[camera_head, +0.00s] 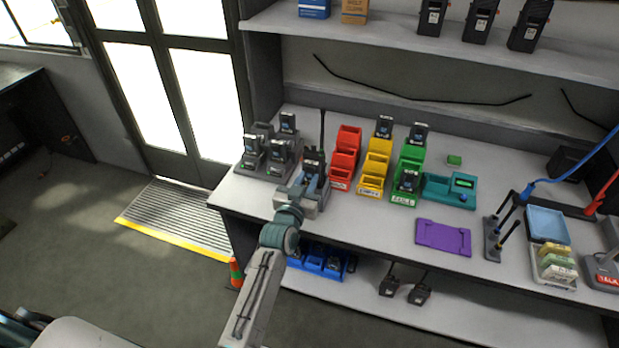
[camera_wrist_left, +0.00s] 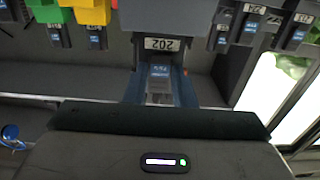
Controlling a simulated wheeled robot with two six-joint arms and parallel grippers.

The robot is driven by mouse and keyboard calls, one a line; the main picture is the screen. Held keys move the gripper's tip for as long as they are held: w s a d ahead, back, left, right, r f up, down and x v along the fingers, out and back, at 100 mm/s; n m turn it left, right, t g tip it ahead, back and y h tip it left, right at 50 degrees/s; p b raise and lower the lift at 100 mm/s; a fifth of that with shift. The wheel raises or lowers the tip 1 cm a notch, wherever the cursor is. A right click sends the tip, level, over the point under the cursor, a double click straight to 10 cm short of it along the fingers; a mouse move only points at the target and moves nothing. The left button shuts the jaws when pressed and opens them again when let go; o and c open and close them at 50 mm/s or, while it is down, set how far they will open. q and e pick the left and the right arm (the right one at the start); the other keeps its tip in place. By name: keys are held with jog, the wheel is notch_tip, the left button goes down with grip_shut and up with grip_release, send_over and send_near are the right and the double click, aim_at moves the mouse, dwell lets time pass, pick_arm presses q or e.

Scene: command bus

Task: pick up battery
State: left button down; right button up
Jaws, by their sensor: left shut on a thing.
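My left gripper (camera_head: 314,172) reaches the bench at a grey charging unit (camera_head: 309,207) between the rack on the left and the red bins. In the left wrist view its blue fingers (camera_wrist_left: 160,92) are shut on a battery (camera_wrist_left: 160,72) with a blue label. The battery is at the grey unit marked 202 (camera_wrist_left: 160,43); I cannot tell whether it is still seated there. In the head view the fingers and dark parts of the unit partly hide it. My right gripper is not in view.
Similar dark units with blue labels stand in a grey rack (camera_head: 268,172) just left. Red bins (camera_head: 345,158), yellow bins (camera_head: 375,165) and green bins (camera_head: 407,195) stand close on the right. A purple tray (camera_head: 443,237) lies farther right, with bare bench around it.

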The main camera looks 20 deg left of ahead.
pick_arm(q)
jog(key=shift+r, duration=0.1)
notch_tip(320, 180, up, 28)
jog(key=b, duration=0.3)
dwell(0.4)
jog(key=shift+f, duration=0.2)
dwell(0.3)
